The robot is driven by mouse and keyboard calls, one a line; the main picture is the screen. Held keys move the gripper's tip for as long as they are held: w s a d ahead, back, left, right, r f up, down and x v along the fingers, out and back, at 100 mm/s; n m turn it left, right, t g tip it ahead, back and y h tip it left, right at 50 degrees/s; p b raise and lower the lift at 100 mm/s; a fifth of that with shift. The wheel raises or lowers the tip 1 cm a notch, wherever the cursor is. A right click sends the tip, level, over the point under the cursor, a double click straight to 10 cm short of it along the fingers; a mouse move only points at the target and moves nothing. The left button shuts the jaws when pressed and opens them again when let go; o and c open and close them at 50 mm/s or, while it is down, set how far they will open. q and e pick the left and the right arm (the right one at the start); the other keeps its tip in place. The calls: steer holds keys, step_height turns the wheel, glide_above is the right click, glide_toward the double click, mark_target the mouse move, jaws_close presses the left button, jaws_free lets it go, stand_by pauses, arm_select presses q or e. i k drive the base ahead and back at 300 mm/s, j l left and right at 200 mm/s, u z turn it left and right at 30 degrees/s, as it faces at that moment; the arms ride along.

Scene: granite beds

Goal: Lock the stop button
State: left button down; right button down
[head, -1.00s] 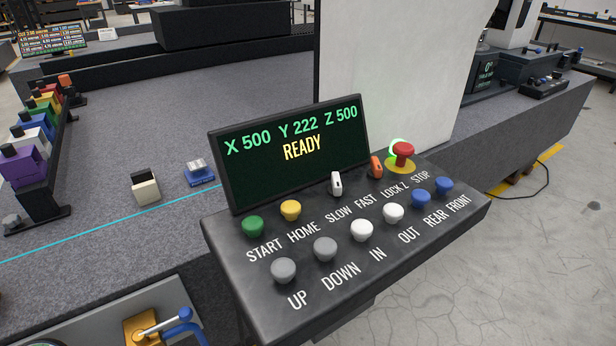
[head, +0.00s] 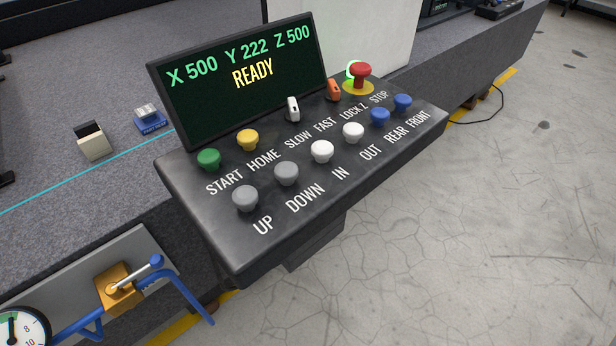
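A green ring (head: 351,69) shows beside and behind the red knob. The label STOP is printed in front of it. The panel's screen (head: 240,85) reads X 500, Y 222, Z 500 and READY. Neither of my grippers is in view.
An orange switch (head: 334,91) stands just left of the stop button, and a white switch (head: 293,109) further left. Several coloured push buttons line the panel. A brass valve (head: 118,287) and a gauge (head: 20,329) are at lower left.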

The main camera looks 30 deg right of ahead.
mark_target(360, 71)
steer(key=z, duration=1.3)
